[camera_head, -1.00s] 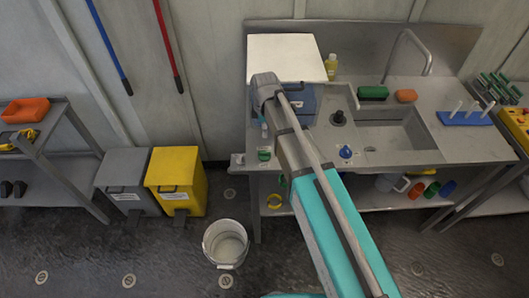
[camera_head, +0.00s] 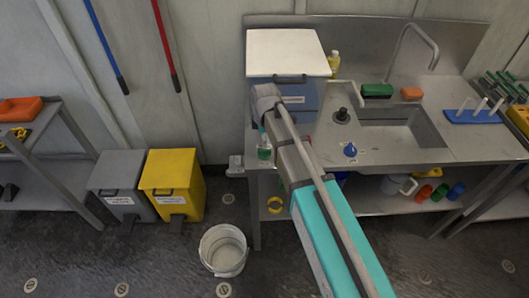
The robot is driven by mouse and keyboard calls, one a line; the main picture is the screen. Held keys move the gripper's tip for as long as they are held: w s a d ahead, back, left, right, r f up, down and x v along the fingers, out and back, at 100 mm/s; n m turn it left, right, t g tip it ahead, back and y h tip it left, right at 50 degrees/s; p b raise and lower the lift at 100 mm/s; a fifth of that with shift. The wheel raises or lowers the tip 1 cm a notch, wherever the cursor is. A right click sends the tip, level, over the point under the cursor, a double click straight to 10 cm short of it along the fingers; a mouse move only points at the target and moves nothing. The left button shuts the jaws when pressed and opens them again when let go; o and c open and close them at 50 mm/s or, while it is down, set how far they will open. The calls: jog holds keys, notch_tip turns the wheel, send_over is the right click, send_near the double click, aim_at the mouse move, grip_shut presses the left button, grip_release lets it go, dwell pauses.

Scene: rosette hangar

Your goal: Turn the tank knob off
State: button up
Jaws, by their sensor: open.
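A blue tank-like box (camera_head: 308,98) with a white lid (camera_head: 287,54) stands at the left end of the steel sink counter. My arm crosses in front of it and hides part of its front. A small blue knob-like thing (camera_head: 350,150) stands on the counter front edge, right of my arm, and nothing touches it. A black knob-like thing (camera_head: 342,116) stands left of the sink basin. I cannot tell which of these is the tank knob, or how it is turned. My arm reaches up from the bottom right, and my gripper does not show beyond its grey end.
A green-labelled bottle (camera_head: 264,149) stands just left of my arm. A sink basin (camera_head: 391,136), a green sponge (camera_head: 376,91) and an orange sponge (camera_head: 411,94) lie to the right. A white bucket (camera_head: 223,251) and a yellow bin (camera_head: 171,184) stand on the floor, left.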

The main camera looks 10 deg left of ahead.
aim_at(264, 152)
jog(key=shift+f+b, duration=2.1)
jog(key=shift+f, duration=0.35)
grip_shut()
